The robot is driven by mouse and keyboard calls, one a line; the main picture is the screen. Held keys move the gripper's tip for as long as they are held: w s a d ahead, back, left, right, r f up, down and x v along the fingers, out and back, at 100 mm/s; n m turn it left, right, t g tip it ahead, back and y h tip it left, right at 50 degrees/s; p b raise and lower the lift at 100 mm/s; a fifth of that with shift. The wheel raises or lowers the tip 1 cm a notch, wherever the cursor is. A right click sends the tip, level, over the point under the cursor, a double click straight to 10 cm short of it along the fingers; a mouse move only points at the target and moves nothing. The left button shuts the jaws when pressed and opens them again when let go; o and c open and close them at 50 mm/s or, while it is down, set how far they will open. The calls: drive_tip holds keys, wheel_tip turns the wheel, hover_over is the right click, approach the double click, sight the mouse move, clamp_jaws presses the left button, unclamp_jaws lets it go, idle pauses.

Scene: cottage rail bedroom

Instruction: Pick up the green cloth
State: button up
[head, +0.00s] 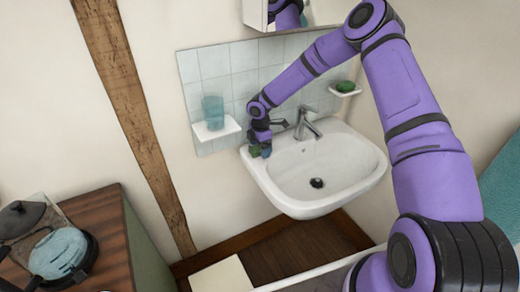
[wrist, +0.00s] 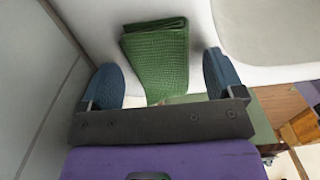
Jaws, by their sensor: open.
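The green cloth (wrist: 157,58) is folded, with a waffle-like weave, and lies on the left rim of the white sink (head: 272,184). In the wrist view it sits between the two blue fingers of my gripper (wrist: 163,82), with a gap on each side. My gripper is open. In the head view my gripper (head: 260,150) is at the sink's left back corner, close to the tiled wall, and only a little of the cloth shows beside the fingers. I cannot tell whether the fingers touch the rim.
A metal faucet (head: 306,122) stands on the sink to the right of my gripper. A shelf (head: 217,131) with a blue cup (head: 213,112) is on the tiles to the left. A green soap (head: 345,87) sits on a shelf at right. A wooden cabinet (head: 100,215) stands at lower left.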

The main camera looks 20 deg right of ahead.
drive_tip(key=c, duration=1)
drive_tip(key=shift+r, duration=0.45)
drive_tip(key=r, duration=0.3)
drive_tip(key=shift+s, duration=0.2)
drive_tip(key=s+d+r, duration=0.1)
drive_tip(key=s, duration=1.4)
drive_tip(key=shift+s+d, duration=0.3)
drive_tip(key=shift+o, duration=0.4)
